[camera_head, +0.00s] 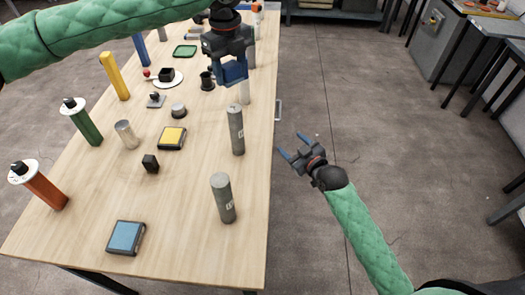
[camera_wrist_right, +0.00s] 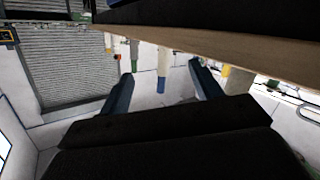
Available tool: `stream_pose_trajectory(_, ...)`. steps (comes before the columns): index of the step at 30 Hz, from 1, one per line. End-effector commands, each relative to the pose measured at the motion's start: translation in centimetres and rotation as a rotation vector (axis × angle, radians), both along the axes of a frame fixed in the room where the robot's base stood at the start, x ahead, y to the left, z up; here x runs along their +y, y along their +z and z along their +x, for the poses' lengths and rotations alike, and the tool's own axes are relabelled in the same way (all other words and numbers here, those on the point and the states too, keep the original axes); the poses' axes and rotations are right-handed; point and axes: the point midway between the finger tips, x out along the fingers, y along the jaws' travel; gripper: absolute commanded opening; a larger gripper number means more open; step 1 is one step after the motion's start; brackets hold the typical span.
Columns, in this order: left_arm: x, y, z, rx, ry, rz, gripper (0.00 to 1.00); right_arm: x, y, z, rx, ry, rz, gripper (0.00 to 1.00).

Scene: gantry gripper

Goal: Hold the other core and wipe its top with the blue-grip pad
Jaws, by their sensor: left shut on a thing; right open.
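Two grey cylinders that look like cores stand on the table near its right edge. One core (camera_head: 236,130) is mid-table, the other (camera_head: 222,198) nearer the front. A flat blue-topped pad (camera_head: 126,237) lies at the front left; I cannot tell whether it is the blue-grip pad. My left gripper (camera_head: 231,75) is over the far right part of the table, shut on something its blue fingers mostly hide. A pale cylinder (camera_head: 244,93) shows just below it; I cannot tell whether they touch. My right gripper (camera_head: 287,146) is open and empty, off the table's right side; its fingers show in the right wrist view (camera_wrist_right: 163,85).
A yellow-topped pad (camera_head: 172,138), black block (camera_head: 150,164) and metal cup (camera_head: 127,134) occupy mid-table. Orange (camera_head: 45,190), green (camera_head: 85,125) and yellow (camera_head: 114,77) posts line the left. A white plate (camera_head: 168,79) lies farther back. The front middle of the table is clear.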

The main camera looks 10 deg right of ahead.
Motion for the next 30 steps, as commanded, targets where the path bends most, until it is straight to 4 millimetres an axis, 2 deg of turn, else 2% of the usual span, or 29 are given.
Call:
stream_pose_trajectory(6,0.0,0.0,0.0,0.000,0.000,0.000,0.21,4.9,3.2,-3.0,-0.017,0.065,0.139,0.64)
stream_pose_trajectory(12,0.0,0.0,0.0,0.000,0.000,0.000,0.21,8.9,6.2,-6.1,-0.020,0.123,0.275,0.64)
stream_pose_trajectory(18,0.0,0.0,0.0,0.000,0.000,0.000,0.21,10.9,8.0,-7.9,-0.019,0.155,0.352,0.64)
stream_pose_trajectory(23,0.0,0.0,0.0,0.000,0.000,0.000,0.21,11.7,8.3,-7.4,-0.019,0.160,0.365,0.64)
stream_pose_trajectory(30,0.0,0.0,0.0,0.000,0.000,0.000,0.21,13.6,8.4,-4.6,-0.020,0.159,0.364,0.64)
